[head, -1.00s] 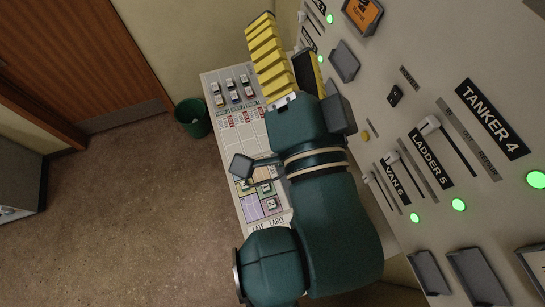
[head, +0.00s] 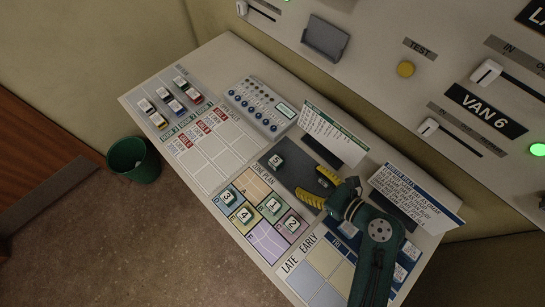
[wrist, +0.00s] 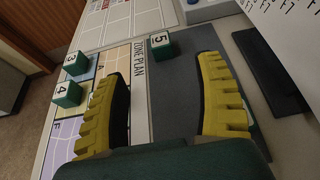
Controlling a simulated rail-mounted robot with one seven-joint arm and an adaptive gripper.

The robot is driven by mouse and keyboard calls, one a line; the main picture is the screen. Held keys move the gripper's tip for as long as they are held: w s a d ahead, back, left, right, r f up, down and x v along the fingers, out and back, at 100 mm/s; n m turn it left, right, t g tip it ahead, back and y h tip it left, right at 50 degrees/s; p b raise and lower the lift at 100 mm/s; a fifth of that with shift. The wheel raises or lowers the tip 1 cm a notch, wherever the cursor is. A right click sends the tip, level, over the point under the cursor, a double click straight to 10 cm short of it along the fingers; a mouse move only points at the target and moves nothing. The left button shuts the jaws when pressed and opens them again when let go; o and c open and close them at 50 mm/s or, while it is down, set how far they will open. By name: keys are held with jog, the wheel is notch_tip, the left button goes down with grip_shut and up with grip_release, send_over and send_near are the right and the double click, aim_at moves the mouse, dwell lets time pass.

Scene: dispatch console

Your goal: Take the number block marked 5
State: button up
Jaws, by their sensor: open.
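The green number block marked 5 (head: 278,161) sits on a dark grey mat (head: 267,160) on the console, its white face up. In the wrist view the 5 block (wrist: 161,45) is ahead of my gripper (wrist: 158,75), between the lines of its fingers and past the tips. My gripper (head: 310,183) is open over the mat, with its yellow fingers apart and pointing toward the block without touching it. Another small block (head: 323,183) shows by the fingers, its marking unreadable.
Blocks marked 4 (head: 244,214) and 2 (head: 291,224) and others stand on the coloured zone plan. A keypad device (head: 260,105), an upright card (head: 335,132) and a tilted notice (head: 415,195) stand nearby. Toy vehicles (head: 170,100) are at the far left. A bin (head: 134,160) is on the floor.

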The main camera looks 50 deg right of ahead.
aim_at(278, 162)
jog(key=b+x, duration=0.1)
jog(key=x, duration=0.7)
jog(key=shift+w+f, duration=0.15)
jog(key=shift+w, duration=0.05)
jog(key=b+x, duration=0.1)
jog(key=x, duration=0.1)
jog(key=b+x, duration=0.1)
jog(key=x, duration=0.2)
jog(key=shift+a+f, duration=0.1)
jog(key=shift+f, duration=0.3)
jog(key=shift+s, duration=0.15)
jog(key=c, duration=1.1)
